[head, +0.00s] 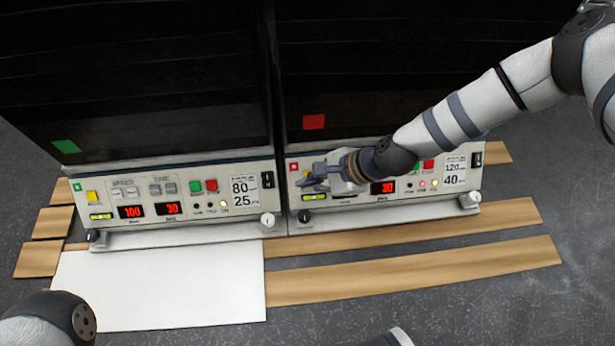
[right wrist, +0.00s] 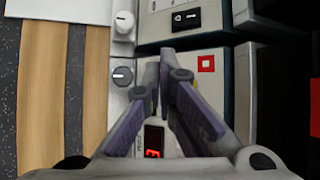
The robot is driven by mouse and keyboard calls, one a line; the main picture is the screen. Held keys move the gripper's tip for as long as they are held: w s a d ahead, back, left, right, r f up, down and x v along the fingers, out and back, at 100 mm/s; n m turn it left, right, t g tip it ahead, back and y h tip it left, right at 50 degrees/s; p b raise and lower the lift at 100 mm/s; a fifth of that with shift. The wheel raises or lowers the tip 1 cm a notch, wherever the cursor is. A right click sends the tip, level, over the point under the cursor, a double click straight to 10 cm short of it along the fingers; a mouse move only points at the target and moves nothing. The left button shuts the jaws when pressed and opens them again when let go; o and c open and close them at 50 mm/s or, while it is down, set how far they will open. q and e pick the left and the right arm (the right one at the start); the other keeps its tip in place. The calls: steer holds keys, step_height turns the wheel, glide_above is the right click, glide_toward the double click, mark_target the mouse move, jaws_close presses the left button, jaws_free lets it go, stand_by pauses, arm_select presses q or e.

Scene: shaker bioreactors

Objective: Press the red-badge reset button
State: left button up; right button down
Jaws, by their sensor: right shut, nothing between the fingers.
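The red-badge machine (head: 314,121) is the right one of two; a small red square badge also shows on its panel in the right wrist view (right wrist: 206,64). My right gripper (head: 304,184) is shut and empty, in front of the left end of this panel, just below the badge. In the right wrist view its fingertips (right wrist: 160,66) meet over the panel, between the badge and a grey knob (right wrist: 123,76). The reset button is hidden behind the fingers, and I cannot tell whether they touch it. My left gripper is out of view.
The green-badge machine (head: 66,146) stands directly to the left, with its own yellow button (head: 93,197). My right forearm covers part of the right panel. A white board (head: 160,290) and wooden planks (head: 420,274) lie in front.

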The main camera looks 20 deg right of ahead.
steer(key=shift+w+d+f+b, duration=0.25)
steer(key=shift+w+f+b, duration=0.55)
steer(key=shift+f+b, duration=0.15)
steer(key=shift+w+d+f+b, duration=0.1)
steer(key=shift+w+b, duration=0.25)
steer(key=shift+w, duration=0.05)
stand_by(0.4)
steer(key=shift+w+d+f+b, duration=0.1)
steer(key=shift+w+f+b, duration=0.25)
steer(key=shift+b, duration=0.25)
steer(key=shift+w+d+f, duration=0.1)
steer(key=shift+w+f, duration=0.15)
stand_by(0.5)
steer(key=shift+s+r+p, duration=0.1)
steer(key=shift+p, duration=0.2)
steer(key=shift+s+a+r+p, duration=0.2)
steer(key=shift+s+r+p, duration=0.3)
steer(key=shift+p, duration=0.3)
